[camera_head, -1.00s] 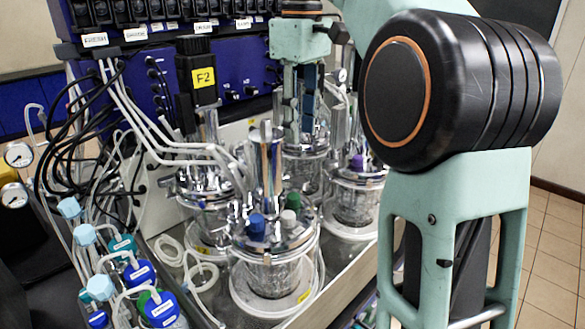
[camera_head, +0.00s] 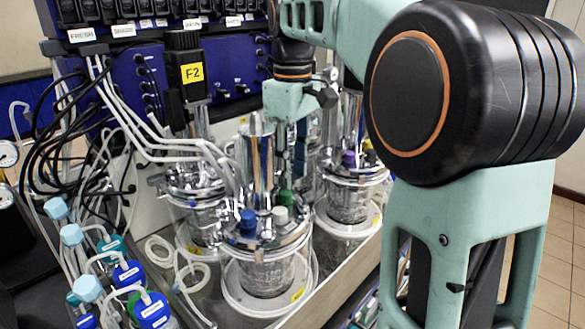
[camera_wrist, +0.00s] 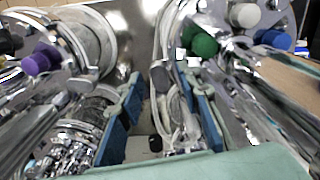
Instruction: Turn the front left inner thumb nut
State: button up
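My gripper (camera_head: 291,172) hangs point-down behind the front glass vessel (camera_head: 262,275), close to its metal lid. In the wrist view its two blue fingers (camera_wrist: 163,95) are apart, with no object clearly held between them. A small grey knob (camera_wrist: 161,78), perhaps a thumb nut, shows near the fingertips at the edge of the front vessel's lid. Another grey knob (camera_wrist: 84,81) is on the vessel at left in the wrist view. I cannot tell which is the front left inner thumb nut. The front vessel's lid carries blue (camera_head: 248,219), green (camera_head: 286,197) and white (camera_head: 280,215) caps.
A vessel with a purple cap (camera_head: 348,158) stands right of the gripper, and another vessel (camera_head: 197,205) at left. Tall metal fittings (camera_head: 258,155) rise beside the gripper. White tubes and blue-capped bottles (camera_head: 153,311) crowd the left. The control unit (camera_head: 235,85) stands behind.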

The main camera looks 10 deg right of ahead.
jog(key=shift+c, duration=0.3)
grip_shut()
jog(key=shift+m, duration=0.3)
jog(key=shift+r+m+p, duration=0.15)
jog(key=shift+m+p, duration=0.75)
jog(key=shift+m, duration=0.3)
jog(key=m+p, duration=0.1)
jog(key=m, duration=0.2)
jog(key=shift+m, duration=0.3)
jog(key=m+p, duration=0.2)
jog(key=m, duration=0.3)
jog(key=m+p, duration=0.1)
jog(key=m, duration=0.5)
jog(key=shift+m, duration=0.3)
